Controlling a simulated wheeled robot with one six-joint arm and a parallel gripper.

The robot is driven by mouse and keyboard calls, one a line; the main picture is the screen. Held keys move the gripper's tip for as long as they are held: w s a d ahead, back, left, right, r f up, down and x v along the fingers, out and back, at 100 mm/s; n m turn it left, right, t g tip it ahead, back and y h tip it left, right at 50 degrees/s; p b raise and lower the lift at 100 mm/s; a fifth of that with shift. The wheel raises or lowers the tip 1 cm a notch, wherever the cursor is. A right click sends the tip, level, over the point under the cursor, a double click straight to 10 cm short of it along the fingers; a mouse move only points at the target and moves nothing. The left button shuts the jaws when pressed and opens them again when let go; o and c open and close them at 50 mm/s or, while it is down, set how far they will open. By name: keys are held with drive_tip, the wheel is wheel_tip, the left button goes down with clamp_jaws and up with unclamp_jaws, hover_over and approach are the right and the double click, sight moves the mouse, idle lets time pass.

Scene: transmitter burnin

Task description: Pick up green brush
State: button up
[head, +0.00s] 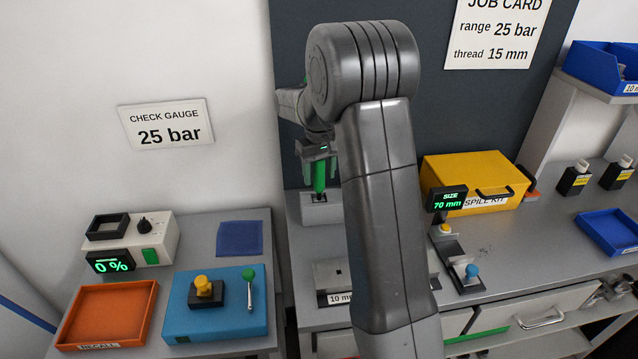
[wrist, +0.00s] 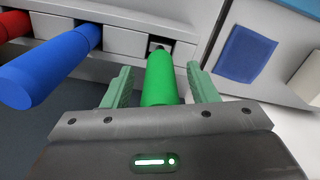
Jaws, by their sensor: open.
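The green brush (head: 320,176) has a green cylindrical handle and stands upright in a small grey holder (head: 321,208) in the head view. In the wrist view the green brush (wrist: 160,80) lies between the two pale green fingers of my gripper (wrist: 160,88). Gaps show on both sides of the handle, so the jaws are open around it. In the head view my gripper (head: 317,160) is above the holder, at the top of the green handle. The brush's lower end is hidden in the holder.
In the wrist view a blue handle (wrist: 45,70) and a red handle (wrist: 14,24) stand to the left in the same row. A blue cloth (head: 239,238) lies on the left bench. An orange tray (head: 108,314) and a blue box (head: 215,325) are nearer the front.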

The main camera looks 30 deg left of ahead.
drive_tip(key=shift+f, duration=0.1)
drive_tip(key=shift+c, duration=0.2)
drive_tip(key=c, duration=1)
